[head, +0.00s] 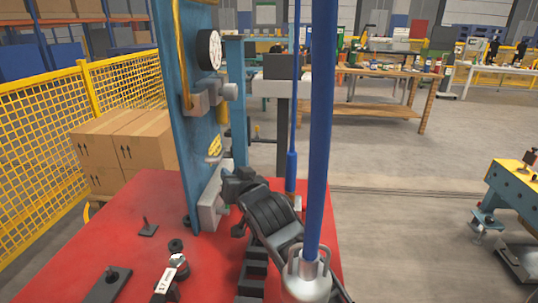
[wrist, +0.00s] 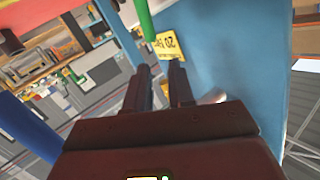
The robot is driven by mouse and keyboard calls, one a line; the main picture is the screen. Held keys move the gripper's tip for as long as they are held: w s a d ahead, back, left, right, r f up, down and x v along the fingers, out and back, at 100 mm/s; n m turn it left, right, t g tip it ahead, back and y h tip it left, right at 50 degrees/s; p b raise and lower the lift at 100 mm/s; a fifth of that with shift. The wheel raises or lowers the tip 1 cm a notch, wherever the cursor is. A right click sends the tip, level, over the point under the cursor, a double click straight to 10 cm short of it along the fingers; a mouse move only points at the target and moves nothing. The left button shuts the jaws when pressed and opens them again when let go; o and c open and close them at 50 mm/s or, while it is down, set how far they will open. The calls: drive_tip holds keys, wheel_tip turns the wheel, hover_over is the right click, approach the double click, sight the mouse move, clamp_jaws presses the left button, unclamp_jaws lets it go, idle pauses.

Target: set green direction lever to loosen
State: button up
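In the wrist view a green bar (wrist: 144,20), which looks like the direction lever, comes in from the top edge. Its lower end lies just beyond my gripper's fingertips (wrist: 159,66), nearer the left finger. My fingers are apart, with nothing visible between them. Contact with the lever cannot be told. Behind the fingertips is a blue panel (wrist: 225,50) with a yellow label (wrist: 171,45), seen upside down. In the head view my dark gripper (head: 234,181) is close to the blue panel (head: 195,100); no green lever shows there.
The panel stands on a red pallet (head: 120,225) and carries a round gauge (head: 209,50). A blue pole (head: 319,130) rises in the foreground. Cardboard boxes (head: 122,150) and a yellow fence (head: 35,145) are left.

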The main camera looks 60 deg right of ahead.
drive_tip(key=s+d+r, duration=0.6)
drive_tip(key=s+d, duration=0.1)
drive_tip(key=s, duration=0.1)
drive_tip(key=shift+s, duration=0.25)
drive_tip(key=shift+r, duration=0.1)
